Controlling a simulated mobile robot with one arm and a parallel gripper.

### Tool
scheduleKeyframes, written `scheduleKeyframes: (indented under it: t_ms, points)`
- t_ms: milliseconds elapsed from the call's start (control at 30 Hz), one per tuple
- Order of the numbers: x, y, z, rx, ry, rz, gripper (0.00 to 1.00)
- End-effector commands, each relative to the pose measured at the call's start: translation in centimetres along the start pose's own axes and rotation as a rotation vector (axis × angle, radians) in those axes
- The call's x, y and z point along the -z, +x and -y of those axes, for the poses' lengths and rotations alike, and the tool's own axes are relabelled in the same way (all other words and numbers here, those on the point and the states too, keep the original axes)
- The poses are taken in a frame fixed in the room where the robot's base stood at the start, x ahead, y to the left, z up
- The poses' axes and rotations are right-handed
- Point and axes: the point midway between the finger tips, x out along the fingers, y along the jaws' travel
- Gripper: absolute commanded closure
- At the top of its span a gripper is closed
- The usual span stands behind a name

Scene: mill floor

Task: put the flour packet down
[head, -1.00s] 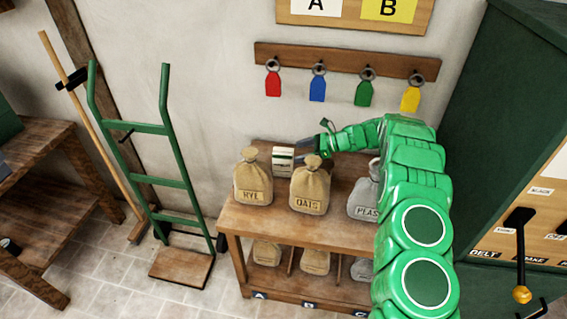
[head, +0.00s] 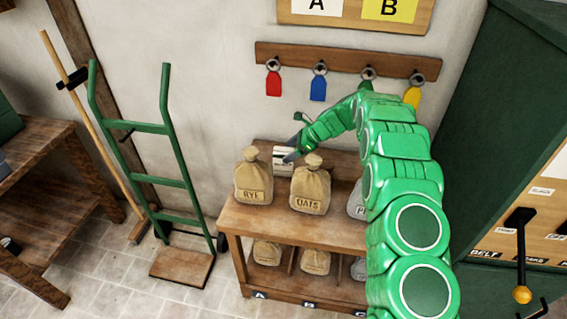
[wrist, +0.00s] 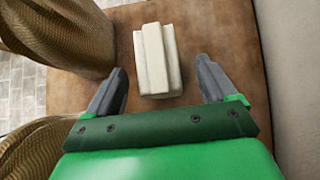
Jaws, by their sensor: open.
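The flour packet (head: 281,157) is a small pale block at the back of the wooden bench top, behind and between the rye and oats sacks. In the wrist view the cream packet (wrist: 158,60) rests on the brown wood, with a raised fold along its top. My gripper (head: 294,148) is above and beside it at the right. In the wrist view my gripper (wrist: 161,78) is open, its two grey fingers wide apart, with a gap on each side of the packet. In the head view, a finger partly covers the packet.
The rye sack (head: 253,180) and oats sack (head: 310,188) stand in front on the bench (head: 285,228). A grey sack (head: 356,203) is partly hidden by my arm. Coloured tags hang from a rack (head: 340,60) above. A green hand truck (head: 150,184) stands left.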

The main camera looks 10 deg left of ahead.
Motion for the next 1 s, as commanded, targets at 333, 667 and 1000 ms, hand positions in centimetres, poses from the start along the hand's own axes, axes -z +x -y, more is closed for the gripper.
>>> scheduleKeyframes:
  t_ms: [333,667,1000]
  points:
    - [0.5,4.2,-0.2,-0.002,0.001,0.001,0.15]
    - [0.5,4.4,-0.1,0.0,0.0,0.001,0.27]
    - [0.5,4.4,-0.1,-0.001,0.0,0.001,0.79]
